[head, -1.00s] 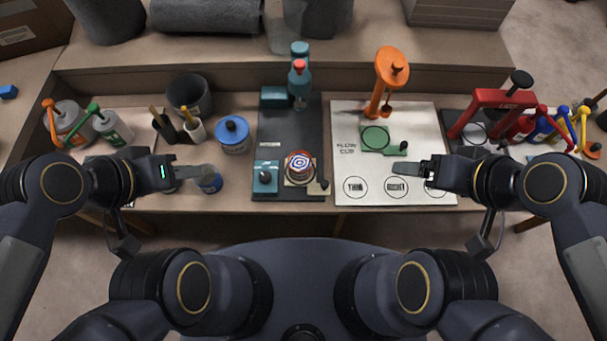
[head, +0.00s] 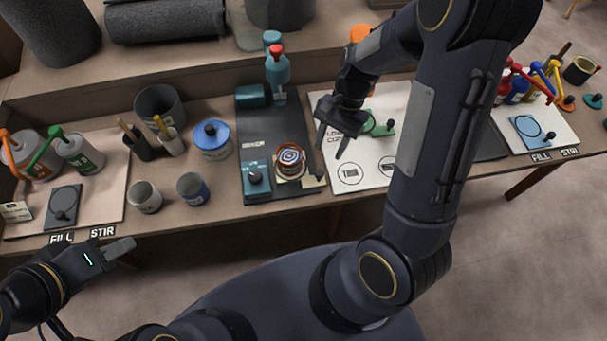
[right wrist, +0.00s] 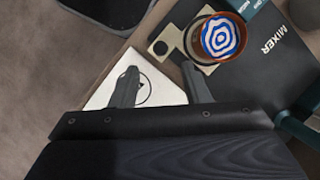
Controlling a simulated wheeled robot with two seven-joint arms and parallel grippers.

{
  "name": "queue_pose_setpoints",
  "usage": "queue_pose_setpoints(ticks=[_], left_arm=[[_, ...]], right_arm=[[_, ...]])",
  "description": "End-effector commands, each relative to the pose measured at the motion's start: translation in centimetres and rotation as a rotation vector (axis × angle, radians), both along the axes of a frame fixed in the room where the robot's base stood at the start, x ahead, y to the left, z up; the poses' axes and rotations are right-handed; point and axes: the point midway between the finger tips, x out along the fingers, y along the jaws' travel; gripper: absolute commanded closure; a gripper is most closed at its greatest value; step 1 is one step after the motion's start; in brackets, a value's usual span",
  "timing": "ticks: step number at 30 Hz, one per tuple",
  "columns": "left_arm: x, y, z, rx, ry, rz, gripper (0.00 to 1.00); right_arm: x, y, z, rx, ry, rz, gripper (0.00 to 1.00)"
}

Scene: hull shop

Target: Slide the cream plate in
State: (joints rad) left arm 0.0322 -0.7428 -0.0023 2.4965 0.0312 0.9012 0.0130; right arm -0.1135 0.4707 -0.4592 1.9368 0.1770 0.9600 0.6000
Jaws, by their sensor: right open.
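The cream plate (head: 313,182) is on the dark mixer base (head: 262,133), low and right of its middle. A brown-rimmed cup (head: 290,160) with a blue and white swirl inside stands over it and hides part of it. In the right wrist view the cream plate (right wrist: 172,32) shows a dark round spot near its outer end, beside the cup (right wrist: 218,38). My right gripper (head: 331,153) is open and empty, just right of the plate and apart from it; its fingers (right wrist: 159,70) point toward the plate. My left gripper (head: 120,249) is off the table's front edge, away from the plate.
A teal block (head: 256,178) is left of the cup. The white flow-cup sheet (head: 378,172) lies right, partly behind my right arm. A blue-lidded tin (head: 212,139) stands left.

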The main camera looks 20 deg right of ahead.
Motion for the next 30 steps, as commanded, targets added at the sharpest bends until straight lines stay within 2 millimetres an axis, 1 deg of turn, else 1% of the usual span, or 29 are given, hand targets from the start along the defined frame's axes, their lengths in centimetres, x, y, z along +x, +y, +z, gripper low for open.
queue_pose_setpoints(ticks=[1,5,12,15,18,22,29,30], left_arm=[[0.0,0.0,-0.2,0.0,0.0,0.0,0.64],[0.0,0.0,-0.4,0.0,0.0,0.0,0.64],[0.0,0.0,-1.2,0.0,0.0,0.0,0.64],[0.0,0.0,-1.4,0.0,0.0,0.0,0.64],[0.0,0.0,-1.6,0.0,0.0,0.0,0.64],[0.0,0.0,-1.7,0.0,0.0,0.0,0.64],[0.0,0.0,-1.7,0.0,0.0,0.0,0.64],[0.0,0.0,-1.7,0.0,0.0,0.0,0.64]], right_arm=[[0.1,-0.1,-0.7,-0.009,0.017,-0.009,0.58],[0.0,0.1,-1.8,-0.015,0.029,-0.016,0.58],[-0.9,1.3,-5.3,-0.014,0.031,-0.013,0.58],[-1.1,1.8,-6.7,-0.014,0.029,-0.015,0.58],[-1.3,2.1,-7.6,-0.014,0.027,-0.014,0.58],[-1.4,2.4,-8.1,-0.014,0.027,-0.015,0.58],[-1.4,2.4,-8.1,-0.014,0.025,-0.014,0.58],[-1.4,2.4,-8.1,-0.014,0.025,-0.014,0.6]])
